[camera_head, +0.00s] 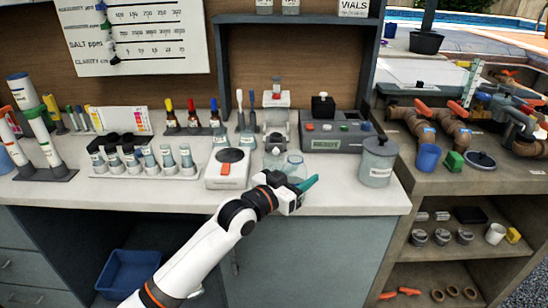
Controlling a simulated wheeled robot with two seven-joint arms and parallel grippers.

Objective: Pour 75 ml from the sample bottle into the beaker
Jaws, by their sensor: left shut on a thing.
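My left gripper (294,192) is over the front of the white counter, shut on a clear vessel (294,164) whose rounded top shows just behind the jaws. The jaws hide its lower part, and I cannot tell for sure whether it is the sample bottle or the beaker. A teal finger-like part sticks out to the right at the gripper. Behind and left of it, a small clear container (272,158) stands below a dark grey piece; it is too small to identify. My right gripper is not in view.
A white scale-like device (227,169) with a dark round plate stands left of the gripper. A lidded grey jar (377,162) stands to its right, near the counter's right end. A grey instrument (334,137) is behind. Racked vials (147,160) stand left.

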